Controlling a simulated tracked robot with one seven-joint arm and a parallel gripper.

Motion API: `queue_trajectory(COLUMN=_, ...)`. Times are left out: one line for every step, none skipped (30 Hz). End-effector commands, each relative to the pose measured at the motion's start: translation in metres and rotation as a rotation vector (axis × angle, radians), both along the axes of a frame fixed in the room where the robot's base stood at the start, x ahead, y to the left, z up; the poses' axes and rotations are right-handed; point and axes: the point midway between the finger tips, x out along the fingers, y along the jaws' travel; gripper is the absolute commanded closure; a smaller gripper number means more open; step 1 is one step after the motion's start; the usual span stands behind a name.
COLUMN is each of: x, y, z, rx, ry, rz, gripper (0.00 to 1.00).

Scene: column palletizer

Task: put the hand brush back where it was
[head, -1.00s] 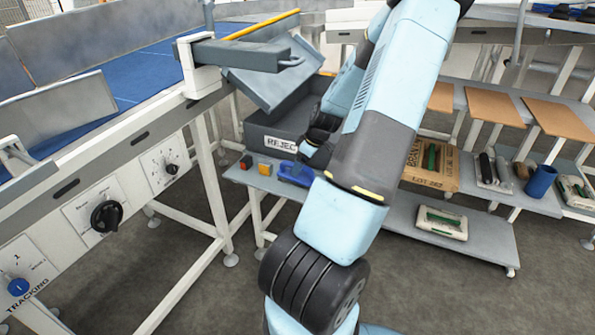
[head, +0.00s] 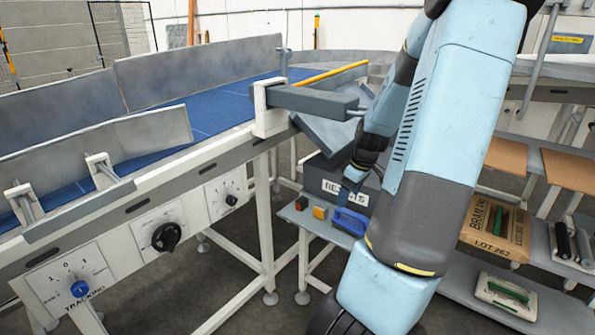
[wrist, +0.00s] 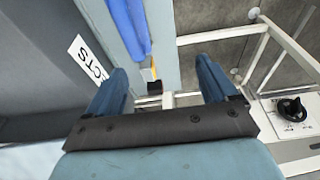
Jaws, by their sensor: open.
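A blue object with a handle-like loop (head: 350,221) lies on the low grey shelf beside the reject bin; it may be the hand brush, but I cannot tell its bristles. It also shows as a long blue shape (wrist: 130,28) at the top of the wrist view. My gripper (head: 350,190) is above and close to it, in front of the bin. In the wrist view my gripper (wrist: 160,85) has its fingers wide apart with nothing between them. The blue object is beyond the fingers, apart from them.
The dark reject bin (head: 322,188) stands behind the shelf. A red block (head: 301,203) and a yellow block (head: 320,212) sit left of the blue object. The conveyor (head: 240,160) is at left.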

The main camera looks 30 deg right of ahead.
Motion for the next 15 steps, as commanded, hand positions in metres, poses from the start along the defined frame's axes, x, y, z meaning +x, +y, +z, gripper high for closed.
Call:
queue_trajectory(x=0.002, y=0.011, z=0.008, rx=-0.02, ry=0.014, rz=0.001, gripper=0.14)
queue_trajectory(x=0.003, y=0.017, z=0.012, rx=-0.027, ry=0.022, rz=-0.003, gripper=0.14)
queue_trajectory(x=0.003, y=0.025, z=0.018, rx=-0.038, ry=0.031, rz=-0.009, gripper=0.14)
queue_trajectory(x=0.003, y=0.03, z=0.022, rx=-0.047, ry=0.038, rz=-0.014, gripper=0.14)
queue_trajectory(x=0.004, y=0.036, z=0.027, rx=-0.056, ry=0.043, rz=-0.019, gripper=0.14)
queue_trajectory(x=0.004, y=0.043, z=0.033, rx=-0.069, ry=0.049, rz=-0.026, gripper=0.14)
queue_trajectory(x=0.004, y=0.05, z=0.038, rx=-0.078, ry=0.054, rz=-0.03, gripper=0.14)
queue_trajectory(x=0.004, y=0.057, z=0.043, rx=-0.087, ry=0.058, rz=-0.037, gripper=0.14)
queue_trajectory(x=0.003, y=0.066, z=0.051, rx=-0.101, ry=0.062, rz=-0.046, gripper=0.14)
queue_trajectory(x=0.003, y=0.072, z=0.056, rx=-0.112, ry=0.063, rz=-0.052, gripper=0.14)
queue_trajectory(x=0.002, y=0.079, z=0.062, rx=-0.12, ry=0.064, rz=-0.06, gripper=0.14)
queue_trajectory(x=0.001, y=0.089, z=0.07, rx=-0.133, ry=0.065, rz=-0.071, gripper=0.14)
queue_trajectory(x=0.0, y=0.095, z=0.076, rx=-0.142, ry=0.064, rz=-0.079, gripper=0.14)
queue_trajectory(x=-0.001, y=0.103, z=0.082, rx=-0.151, ry=0.062, rz=-0.087, gripper=0.14)
queue_trajectory(x=-0.003, y=0.112, z=0.089, rx=-0.161, ry=0.058, rz=-0.098, gripper=0.14)
